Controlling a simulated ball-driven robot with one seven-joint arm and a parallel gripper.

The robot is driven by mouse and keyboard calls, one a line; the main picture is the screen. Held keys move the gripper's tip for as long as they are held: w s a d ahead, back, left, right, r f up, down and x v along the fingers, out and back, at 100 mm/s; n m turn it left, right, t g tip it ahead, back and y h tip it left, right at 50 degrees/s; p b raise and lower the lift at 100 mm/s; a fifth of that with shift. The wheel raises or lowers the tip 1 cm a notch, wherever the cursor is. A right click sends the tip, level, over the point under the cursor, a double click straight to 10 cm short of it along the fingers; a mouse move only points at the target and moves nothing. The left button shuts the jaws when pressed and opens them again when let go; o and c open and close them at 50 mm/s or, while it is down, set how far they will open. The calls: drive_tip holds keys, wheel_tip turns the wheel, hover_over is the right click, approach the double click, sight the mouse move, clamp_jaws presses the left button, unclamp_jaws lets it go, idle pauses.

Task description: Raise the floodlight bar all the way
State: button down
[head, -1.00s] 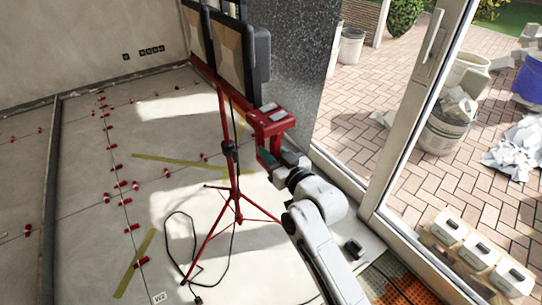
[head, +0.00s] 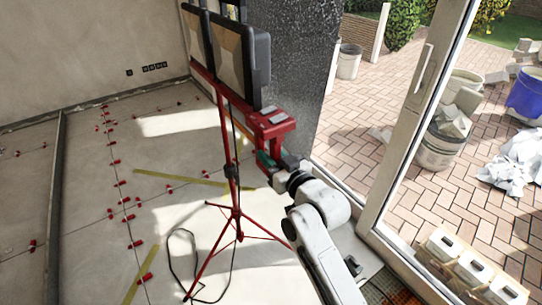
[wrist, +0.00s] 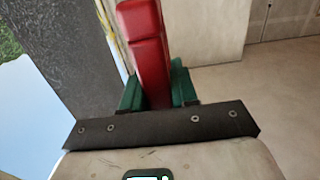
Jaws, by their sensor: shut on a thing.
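The floodlight stand is a red tripod (head: 232,190) with two dark-framed floodlights (head: 243,60) on a red bar (head: 205,75) at its top. A red bracket or handle (head: 272,122) sits at the near right end of the bar. My gripper (head: 268,160) is at that bracket, below the floodlights. In the wrist view the green fingers of my gripper (wrist: 158,92) are shut on the red handle (wrist: 147,50), one finger on each side. The tripod stands upright with its legs spread on the floor.
The tiled floor (head: 90,220) carries several red levelling clips and yellow tape strips. A black cable (head: 175,250) lies by the tripod. A dark speckled wall (head: 305,70) and the glass door frame (head: 400,140) are close on the right. Outside are buckets (head: 440,145) and rubble.

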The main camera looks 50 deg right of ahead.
drive_tip(key=c, duration=1.2)
unclamp_jaws()
drive_tip(key=shift+r, duration=0.55)
drive_tip(key=shift+o, duration=1.2)
drive_tip(key=shift+f, duration=0.25)
drive_tip(key=b+v, duration=0.1)
drive_tip(key=v, duration=0.9)
drive_tip(key=shift+s, duration=0.4)
drive_tip(key=shift+a, duration=0.15)
drive_tip(key=s+a+f+n+g+y, duration=0.3)
drive_tip(key=a+f+g, duration=0.4)
drive_tip(key=f, duration=0.6)
drive_tip(key=s+a+f+g+y+p, duration=0.1)
drive_tip(key=s+a+f+g, duration=0.1)
drive_tip(key=s, duration=0.5)
drive_tip(key=s+a+f+g, duration=0.3)
drive_tip(key=s+f+g, duration=0.2)
drive_tip(key=s+g, duration=0.2)
drive_tip(key=shift+s+a+y+p, duration=0.15)
drive_tip(key=shift+s+y+p, duration=0.05)
drive_tip(key=shift+y+p, duration=0.2)
